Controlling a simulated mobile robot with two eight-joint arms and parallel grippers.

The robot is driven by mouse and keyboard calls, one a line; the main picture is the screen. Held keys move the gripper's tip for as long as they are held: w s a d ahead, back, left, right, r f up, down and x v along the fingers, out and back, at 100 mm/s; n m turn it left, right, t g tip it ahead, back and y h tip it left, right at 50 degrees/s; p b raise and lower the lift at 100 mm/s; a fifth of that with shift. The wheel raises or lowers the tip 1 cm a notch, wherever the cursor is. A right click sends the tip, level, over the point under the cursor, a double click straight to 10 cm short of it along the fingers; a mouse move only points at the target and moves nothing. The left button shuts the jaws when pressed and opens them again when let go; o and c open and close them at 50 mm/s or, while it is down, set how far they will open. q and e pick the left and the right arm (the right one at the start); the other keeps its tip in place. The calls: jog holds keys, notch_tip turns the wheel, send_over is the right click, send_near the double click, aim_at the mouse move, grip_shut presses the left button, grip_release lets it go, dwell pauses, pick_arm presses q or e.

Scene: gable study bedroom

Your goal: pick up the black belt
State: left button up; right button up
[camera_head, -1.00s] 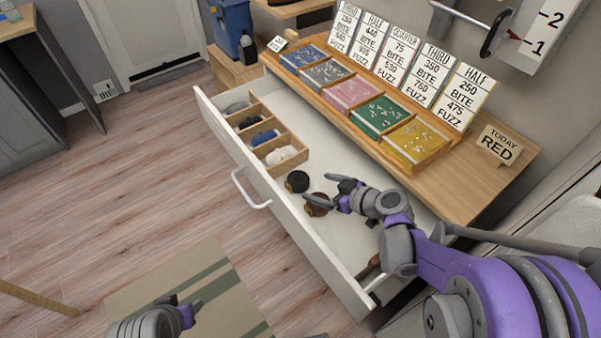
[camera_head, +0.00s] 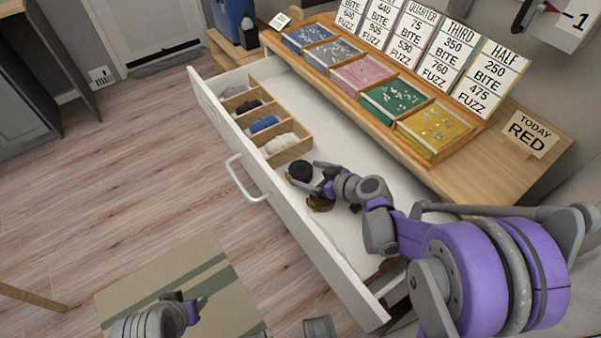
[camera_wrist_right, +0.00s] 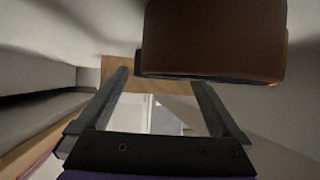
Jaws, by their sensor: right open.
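The black belt (camera_head: 299,171) is a small dark roll in the open white drawer, just in front of the wooden divider. My right gripper (camera_head: 309,176) is open, low in the drawer, with its fingertips at the black belt. I cannot tell whether they touch it. A brown roll (camera_head: 320,203) lies just beside the gripper, on the near side. In the right wrist view a large brown roll (camera_wrist_right: 212,40) fills the top, above the two spread fingers (camera_wrist_right: 160,85); the black belt is not clear there. My left gripper (camera_head: 187,304) is low over the floor, outside the drawer.
The wooden divider (camera_head: 287,144) holds several rolled cloths at the drawer's far end. The drawer front (camera_head: 290,222) with its handle rises on the near side. The wooden counter (camera_head: 480,160) with coloured trays overhangs the back. A striped mat (camera_head: 215,285) lies on the floor.

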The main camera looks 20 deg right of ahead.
aim_at(304, 172)
jog(key=x, duration=0.4)
jog(key=shift+r+b, duration=0.15)
jog(key=shift+b, duration=0.2)
jog(key=c, duration=1.2)
